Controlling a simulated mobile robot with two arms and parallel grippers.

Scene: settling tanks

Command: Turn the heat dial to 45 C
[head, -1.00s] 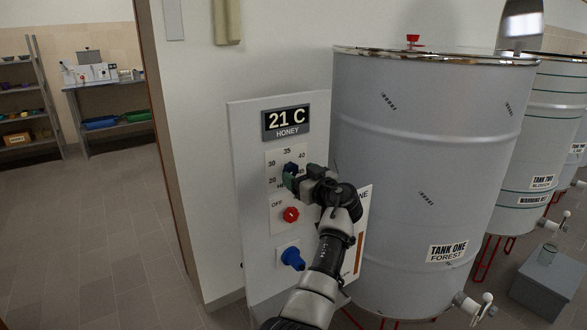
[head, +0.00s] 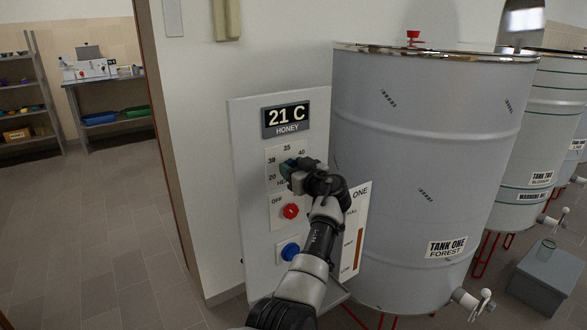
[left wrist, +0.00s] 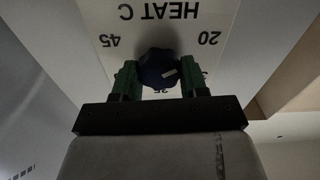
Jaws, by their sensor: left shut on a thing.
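The dark blue heat dial (left wrist: 158,68) sits on a white scale plate (left wrist: 160,22) between the green fingers of my left gripper (left wrist: 160,82), which is shut on it. The scale shows upside down in the left wrist view, with 45 at the left and 20 at the right. In the head view my left gripper (head: 297,169) covers the dial. My right gripper is not in view.
A red knob (head: 290,211) marked OFF and a blue button (head: 290,251) sit below the dial on the grey panel (head: 248,150). Tank One (head: 420,180) stands close at the right, with a level gauge card (head: 357,225) beside my arm. Open floor lies left.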

